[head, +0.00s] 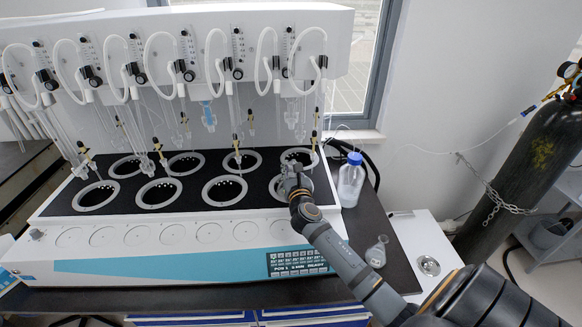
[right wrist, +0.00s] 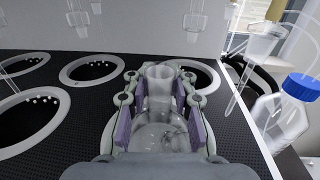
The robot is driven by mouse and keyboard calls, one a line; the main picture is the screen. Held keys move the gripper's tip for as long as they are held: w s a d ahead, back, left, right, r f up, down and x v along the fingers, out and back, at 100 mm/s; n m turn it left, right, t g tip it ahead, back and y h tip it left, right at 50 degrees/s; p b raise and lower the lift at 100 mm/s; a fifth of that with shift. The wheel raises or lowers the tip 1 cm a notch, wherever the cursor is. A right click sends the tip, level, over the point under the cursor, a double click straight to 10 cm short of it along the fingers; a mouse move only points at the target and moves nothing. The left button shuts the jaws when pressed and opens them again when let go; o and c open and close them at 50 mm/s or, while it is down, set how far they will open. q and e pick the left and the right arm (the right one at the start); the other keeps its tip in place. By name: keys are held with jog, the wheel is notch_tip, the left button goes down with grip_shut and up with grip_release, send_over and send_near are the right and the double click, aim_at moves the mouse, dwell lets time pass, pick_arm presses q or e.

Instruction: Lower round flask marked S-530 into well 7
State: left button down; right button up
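My right gripper (head: 292,176) is over the front right of the black-topped distiller (head: 128,232), where it covers the front-right well. In the right wrist view, the gripper (right wrist: 160,88) has its purple pads on both sides of a clear round flask (right wrist: 160,132) and is shut on it at the neck. The flask is upright, with its neck towards the far side. Its marking cannot be read, and whether its bottom is inside a well is hidden. The wells lie in two rows; no well numbers are legible. My left gripper is not in view.
Glass tubes and yellow-clipped joints hang above the wells, close around the gripper. A blue-capped bottle (head: 351,182) stands right of the distiller, also in the right wrist view (right wrist: 282,118). A small conical flask (head: 376,253) stands on the dark bench. A gas cylinder (head: 520,165) is further right.

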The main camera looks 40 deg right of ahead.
jog(key=o, duration=0.6)
jog(key=shift+o, duration=0.2)
jog(key=v, duration=1.2)
